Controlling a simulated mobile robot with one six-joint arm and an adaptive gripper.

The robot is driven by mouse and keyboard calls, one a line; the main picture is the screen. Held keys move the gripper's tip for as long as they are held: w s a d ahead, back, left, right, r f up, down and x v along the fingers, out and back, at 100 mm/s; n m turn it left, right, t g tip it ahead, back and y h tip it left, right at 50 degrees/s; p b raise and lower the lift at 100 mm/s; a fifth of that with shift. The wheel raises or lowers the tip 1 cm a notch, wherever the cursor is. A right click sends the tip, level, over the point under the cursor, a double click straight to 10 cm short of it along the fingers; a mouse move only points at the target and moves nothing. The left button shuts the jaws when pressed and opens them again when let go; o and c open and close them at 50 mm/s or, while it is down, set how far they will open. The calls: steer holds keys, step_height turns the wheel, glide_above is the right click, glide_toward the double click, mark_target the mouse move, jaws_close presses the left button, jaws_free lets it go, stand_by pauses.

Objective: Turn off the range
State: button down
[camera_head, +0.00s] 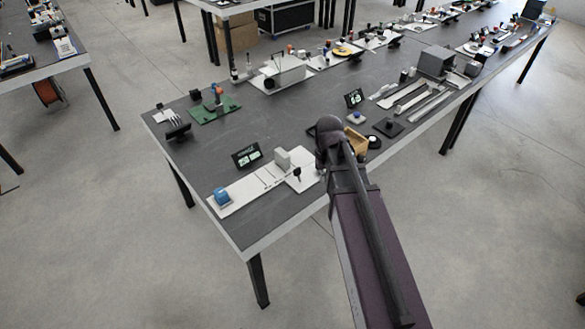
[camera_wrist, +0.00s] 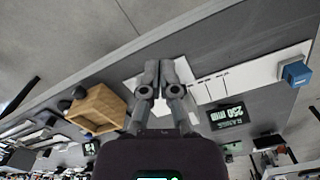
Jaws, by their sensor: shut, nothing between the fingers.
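A long white plate (camera_head: 240,190) lies near the front left of the dark table; it also shows in the wrist view (camera_wrist: 240,80). A blue block (camera_head: 222,196) sits at its left end, at the right in the wrist view (camera_wrist: 296,73). A grey upright block (camera_head: 282,158) and a small black part (camera_head: 297,172) are at its other end. A black display (camera_head: 246,155) stands behind the plate; in the wrist view (camera_wrist: 228,115) it reads RANGE, 250 mm. My gripper (camera_wrist: 159,66) is shut and empty over the plate's end, covering what lies beneath. In the head view my arm hides it.
A wooden box (camera_wrist: 97,108) is left of my gripper in the wrist view, partly behind my arm in the head view (camera_head: 355,143). A green board (camera_head: 215,108) and a second display (camera_head: 354,98) stand farther back. Bare tabletop lies left of the white plate.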

mark_target(297, 172)
steer(key=w+a+f+n+b, duration=0.1)
steer(key=w+a, duration=0.3)
steer(key=w, duration=0.5)
steer(key=w+a+f+n+b, duration=0.1)
steer(key=w+a+n, duration=0.3)
steer(key=w, duration=0.5)
steer(key=shift+w+a+f+g+h+b, duration=0.3)
steer(key=shift+w+a+f+b, duration=0.1)
steer(key=shift+a+f, duration=0.15)
steer(key=shift+f, duration=0.15)
steer(key=f+b, duration=0.9)
steer(key=b, duration=0.1)
steer(key=shift+s+d+f, duration=0.25)
steer(key=shift+s+f, duration=0.05)
steer(key=shift+s, duration=0.1)
steer(key=shift+d, duration=0.3)
